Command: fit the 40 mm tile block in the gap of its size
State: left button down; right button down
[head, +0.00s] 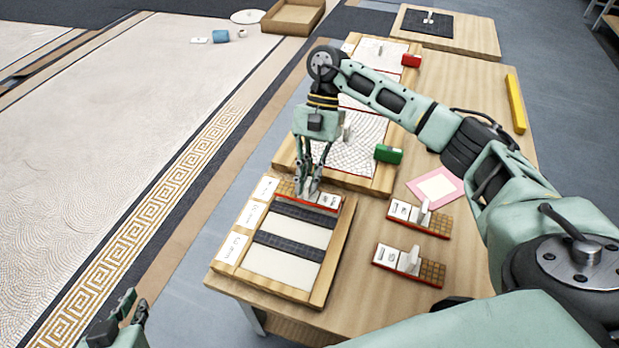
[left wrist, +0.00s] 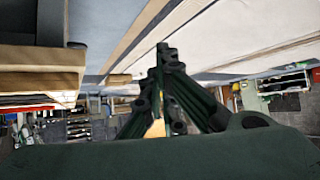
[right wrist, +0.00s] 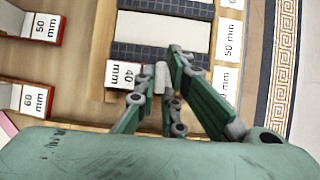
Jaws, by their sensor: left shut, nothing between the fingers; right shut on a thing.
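The 40 mm tile block (head: 328,200), with a white label, red edge and brown tiles, is at the far end of the wooden gap frame (head: 335,260). Its label shows in the right wrist view (right wrist: 125,73). My right gripper (head: 308,190) is shut on its grey upright grip (right wrist: 160,78). The block lies over the far gap; I cannot tell whether it is seated. Two cream gaps (head: 300,229) (head: 280,266) lie nearer, between dark tile strips. My left gripper (head: 130,308) is shut and empty, off the table at lower left; it also shows in the left wrist view (left wrist: 163,50).
The 50 mm block (head: 420,217) and 60 mm block (head: 408,264) stand right of the frame. Beyond the frame are a patterned panel (head: 362,155), a green block (head: 389,153) and a red block (head: 411,60). A pink-edged sheet (head: 436,187) lies at right.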

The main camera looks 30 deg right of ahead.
pick_arm(q)
jog(key=shift+w+d+r+t, duration=0.2)
jog(key=shift+w+r+t, duration=0.2)
jog(key=shift+w+r, duration=0.15)
jog(key=shift+w+r, duration=0.1)
dwell(0.6)
jog(key=shift+w+d+r+t+h+b, duration=0.2)
jog(key=shift+w+r+t, duration=0.2)
jog(key=shift+r, duration=0.15)
jog(key=shift+w+d+r+t+h+b, duration=0.2)
jog(key=shift+w+r+t, duration=0.1)
jog(key=shift+r+t, duration=0.15)
jog(key=shift+r, duration=0.1)
jog(key=shift+w+r, duration=0.15)
jog(key=shift+w, duration=0.05)
pick_arm(e)
jog(key=shift+f, duration=0.2)
pick_arm(q)
jog(key=shift+w+d+r+t, duration=0.15)
jog(key=shift+w+r+t, duration=0.15)
jog(key=shift+r, duration=0.2)
jog(key=shift+w+d+r+t, duration=0.1)
jog(key=shift+w+r+t, duration=0.15)
jog(key=shift+r, duration=0.25)
jog(key=shift+w+d+r+b, duration=0.1)
jog(key=shift+r+b, duration=0.2)
jog(key=shift+b, duration=0.05)
pick_arm(e)
jog(key=shift+f, duration=0.15)
